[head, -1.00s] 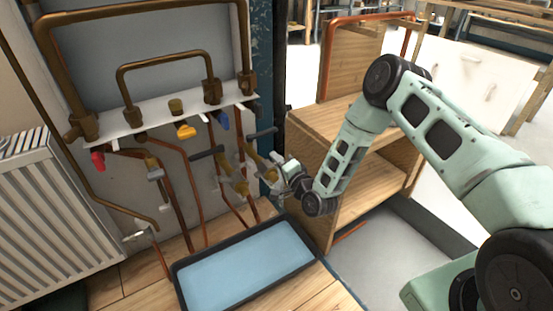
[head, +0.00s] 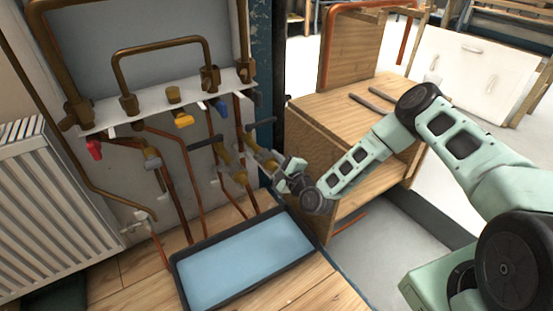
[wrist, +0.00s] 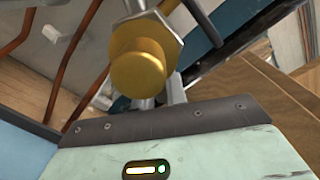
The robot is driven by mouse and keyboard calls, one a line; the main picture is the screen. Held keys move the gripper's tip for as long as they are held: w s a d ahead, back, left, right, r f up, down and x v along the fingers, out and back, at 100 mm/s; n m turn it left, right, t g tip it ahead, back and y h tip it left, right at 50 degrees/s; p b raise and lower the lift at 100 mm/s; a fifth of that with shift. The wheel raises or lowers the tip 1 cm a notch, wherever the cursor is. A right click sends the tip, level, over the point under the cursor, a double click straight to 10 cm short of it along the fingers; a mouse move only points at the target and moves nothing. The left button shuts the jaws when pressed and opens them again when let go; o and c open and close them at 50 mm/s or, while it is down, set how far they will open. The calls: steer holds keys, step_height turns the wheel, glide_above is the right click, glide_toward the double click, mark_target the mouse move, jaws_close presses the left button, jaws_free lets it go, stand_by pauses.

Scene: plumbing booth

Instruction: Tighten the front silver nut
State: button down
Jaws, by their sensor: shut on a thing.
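A silver hex nut (wrist: 168,24) shows in the wrist view, close behind a round brass fitting end (wrist: 138,68) that hides part of it. My gripper (head: 279,168) is at the valve fittings at the right end of the pipework in the head view. It is shut on the silver nut, as far as I can tell. The jaws are mostly hidden behind the brass end in the wrist view. In the head view the nut is too small and covered to make out.
A shallow tray (head: 190,289) with a blue inside lies below the pipes. A wooden cabinet (head: 312,150) stands close to the right of my gripper. Copper pipes (head: 180,205) run down to the left. A white radiator (head: 45,215) is at the far left.

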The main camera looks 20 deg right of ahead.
steer(key=shift+s+a+f+m, duration=0.1)
steer(key=shift+f+m, duration=0.15)
steer(key=shift+m, duration=0.25)
steer(key=c, duration=1.4)
jaws_free()
steer(key=shift+c, duration=0.2)
steer(key=p+v, duration=0.5)
steer(key=v, duration=1.2)
steer(key=shift+s, duration=0.2)
steer(key=shift+r, duration=0.1)
